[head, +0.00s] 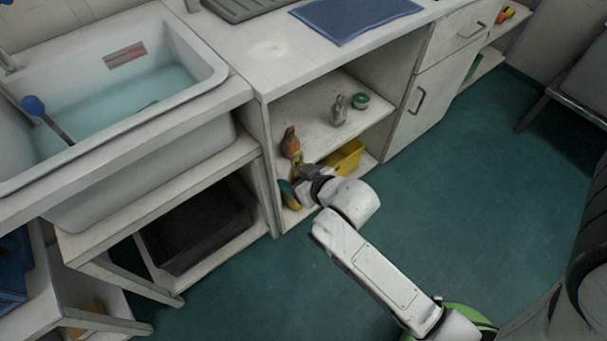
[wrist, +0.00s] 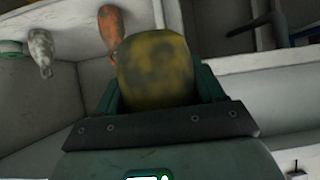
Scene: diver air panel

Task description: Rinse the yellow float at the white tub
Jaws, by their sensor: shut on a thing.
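The yellow float (wrist: 157,70), stained with dark grime, fills the space between the jaws of my gripper (wrist: 160,95) in the wrist view. My gripper (head: 294,184) is shut on it, at the front of the open shelf unit in the head view. There the float is small and mostly hidden by the jaws. The white tub (head: 150,172) stands at the left of the head view, set in the counter. It holds clear bluish water (head: 125,95). My gripper is right of the tub and lower than its rim.
An orange bottle (head: 290,143), a grey bottle (head: 339,110) and a green roll (head: 360,101) stand on the upper shelf. A yellow bin (head: 344,156) sits below. A dark crate (head: 200,230) lies underneath. The green floor is open at right.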

